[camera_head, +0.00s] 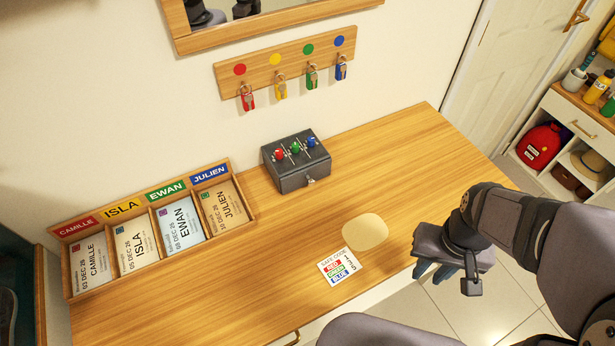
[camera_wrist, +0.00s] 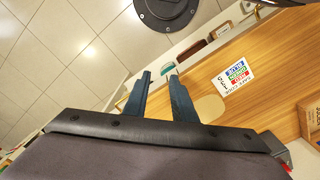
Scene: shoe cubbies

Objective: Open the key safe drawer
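The key safe (camera_head: 295,161) is a dark grey box on the wooden table, near the wall. Red, green and blue knobs with small levers sit on its top, and a small knob (camera_head: 311,181) is on its front face. The drawer looks shut. A safe code card (camera_head: 340,266) with red, green and blue labels lies near the table's front edge; it also shows in the wrist view (camera_wrist: 233,73). My gripper (camera_head: 447,272) is right of the card, at the table's front edge and far from the safe. In the wrist view its two fingers (camera_wrist: 160,84) are apart with nothing between them.
A wooden letter tray (camera_head: 255,217) with named compartments stands at the left. A key rack (camera_head: 222,79) with several coloured keys hangs above the safe. A round beige mat (camera_head: 365,232) lies right of the card. The table right of the safe is clear.

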